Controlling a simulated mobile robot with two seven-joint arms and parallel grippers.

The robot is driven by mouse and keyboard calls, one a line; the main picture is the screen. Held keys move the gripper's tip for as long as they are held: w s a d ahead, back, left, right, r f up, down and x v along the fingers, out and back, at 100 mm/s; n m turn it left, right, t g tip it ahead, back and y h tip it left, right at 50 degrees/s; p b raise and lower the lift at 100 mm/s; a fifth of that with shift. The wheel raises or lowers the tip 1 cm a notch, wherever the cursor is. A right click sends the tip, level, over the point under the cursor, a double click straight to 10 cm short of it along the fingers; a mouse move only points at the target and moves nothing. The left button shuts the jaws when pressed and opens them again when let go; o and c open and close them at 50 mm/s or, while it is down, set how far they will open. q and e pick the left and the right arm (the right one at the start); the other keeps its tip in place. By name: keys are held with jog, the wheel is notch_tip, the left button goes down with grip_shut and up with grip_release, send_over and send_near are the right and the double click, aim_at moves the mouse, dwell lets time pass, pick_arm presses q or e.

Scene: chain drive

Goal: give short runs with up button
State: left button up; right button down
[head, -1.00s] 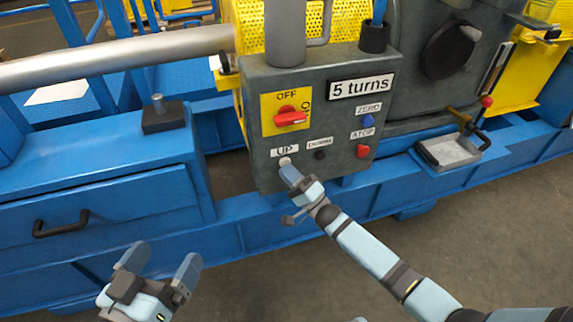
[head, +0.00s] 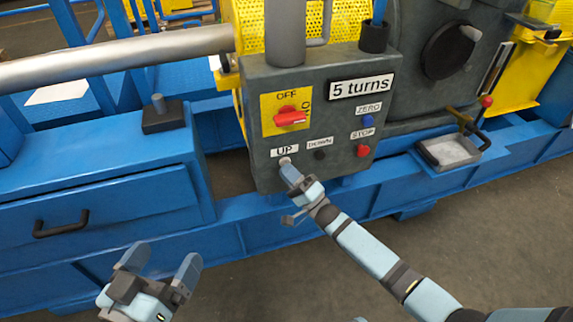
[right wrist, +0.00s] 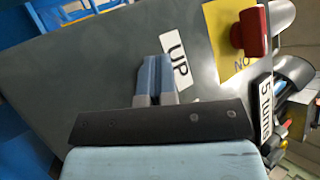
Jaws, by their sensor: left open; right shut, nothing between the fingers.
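The grey control box (head: 262,165) carries an UP label (head: 284,151) with a pale button (head: 285,161) under it. My right gripper (head: 286,167) is shut and empty, its fingertips at the UP button; whether they touch or press it I cannot tell. In the right wrist view the shut fingers (right wrist: 157,70) point at the box beside the UP label (right wrist: 175,60) and hide the button. A display (head: 361,86) reads "5 turns". My left gripper (head: 160,262) is open and empty at the lower left, away from the box.
The box also has a red rotary switch (head: 290,117) on a yellow plate, a black DOWN button (head: 320,155), a blue ZERO button (head: 367,119) and a red STOP button (head: 362,151). A blue drawer (head: 100,215) stands at left. A small tray (head: 450,151) is at right.

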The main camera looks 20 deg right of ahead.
jog(key=shift+s, duration=0.1)
dwell(0.7)
jog(key=shift+s+p, duration=0.6)
jog(key=shift+s, duration=0.25)
jog(key=s+p, duration=0.2)
jog(key=s, duration=0.3)
jog(key=shift+d+p, duration=0.1)
jog(key=shift+p, duration=0.3)
